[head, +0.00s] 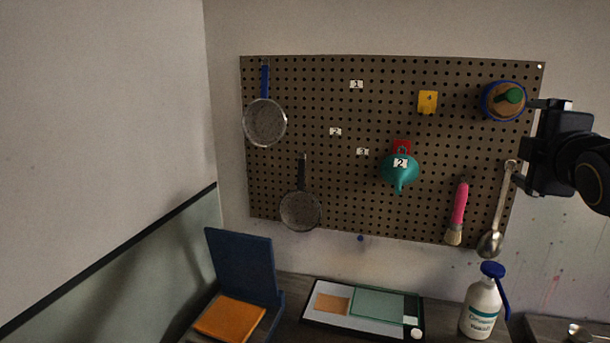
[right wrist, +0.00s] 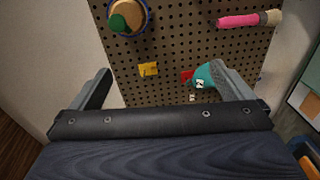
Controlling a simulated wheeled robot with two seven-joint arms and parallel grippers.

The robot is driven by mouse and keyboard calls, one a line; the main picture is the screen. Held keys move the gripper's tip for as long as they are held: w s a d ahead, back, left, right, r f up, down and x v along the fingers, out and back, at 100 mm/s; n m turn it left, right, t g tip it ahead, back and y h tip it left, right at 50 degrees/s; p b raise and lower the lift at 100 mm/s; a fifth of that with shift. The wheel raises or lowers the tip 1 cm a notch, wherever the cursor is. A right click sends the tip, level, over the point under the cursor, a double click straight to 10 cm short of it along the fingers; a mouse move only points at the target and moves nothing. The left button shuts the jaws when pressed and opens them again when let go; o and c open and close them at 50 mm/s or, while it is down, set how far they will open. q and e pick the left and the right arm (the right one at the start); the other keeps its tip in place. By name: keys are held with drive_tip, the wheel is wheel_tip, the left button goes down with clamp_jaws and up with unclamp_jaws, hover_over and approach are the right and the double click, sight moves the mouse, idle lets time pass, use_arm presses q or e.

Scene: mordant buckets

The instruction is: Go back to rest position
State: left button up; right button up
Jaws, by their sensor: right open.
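My right gripper (head: 527,144) is open and empty at the right of the head view, in front of the right edge of the brown pegboard (head: 330,105). Its two fingers also show wide apart in the right wrist view (right wrist: 160,70), with the board beyond them. A teal funnel (head: 398,170) with a tag "2" hangs by a red holder (head: 402,146). In the right wrist view the funnel (right wrist: 203,77) appears partly behind one finger, with no contact visible. My left gripper is not in view.
Two strainers (head: 265,122) (head: 300,211), a yellow holder (head: 427,102), a blue-rimmed round item (head: 491,101), a pink brush (head: 460,208) and a spoon (head: 491,244) hang on the board. Below are a white bottle (head: 479,308), a tray (head: 316,318) and a blue case (head: 240,265).

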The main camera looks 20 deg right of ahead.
drive_tip(key=s+a+f+m+g+y, duration=0.3)
drive_tip(key=s+a+f+m+y, duration=0.1)
drive_tip(key=a+f, duration=0.6)
drive_tip(key=s+a+f+m+g+y, duration=0.3)
drive_tip(key=a+f, duration=0.6)
drive_tip(key=f, duration=0.6)
drive_tip(key=s+a+f+m+g+y, duration=0.2)
drive_tip(key=s+a+f+m+y, duration=0.3)
drive_tip(key=a+f, duration=0.5)
wheel_tip(320, 180, down, 3)
drive_tip(key=shift+s+a+f+m+g, duration=0.1)
drive_tip(key=shift+s+a+m+g, duration=0.4)
drive_tip(key=shift+s, duration=0.45)
drive_tip(key=shift+d, duration=0.25)
